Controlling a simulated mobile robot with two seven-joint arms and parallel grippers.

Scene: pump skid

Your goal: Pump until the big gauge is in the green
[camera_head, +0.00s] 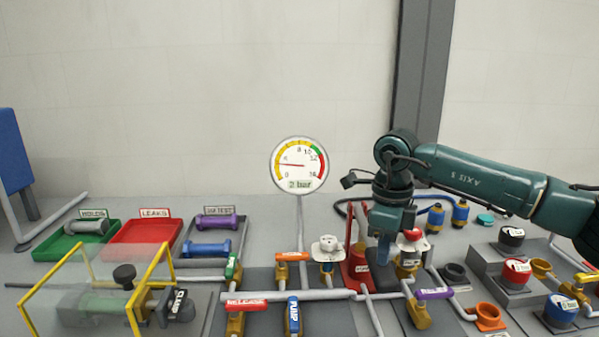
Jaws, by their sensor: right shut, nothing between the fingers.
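The big gauge (299,165) stands upright on a thin post at the back of the bench. Its needle points left into the lower yellow band, and its label reads 2 bar. The green band is at the upper right of the dial. A red hand pump (359,270) with an upright red lever stands right of the post. My right gripper (384,257) points down, shut and empty, just right of the pump and partly in front of what is behind it. I cannot tell whether it touches the lever. My left gripper is not in view.
A blue handle (293,315) labelled PUMP and a red RELEASE handle (247,303) sit on the front pipes. A purple handle (434,293) is at the right. Green (66,252) and red (138,252) trays are at the left, behind a yellow-framed clear guard (158,262).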

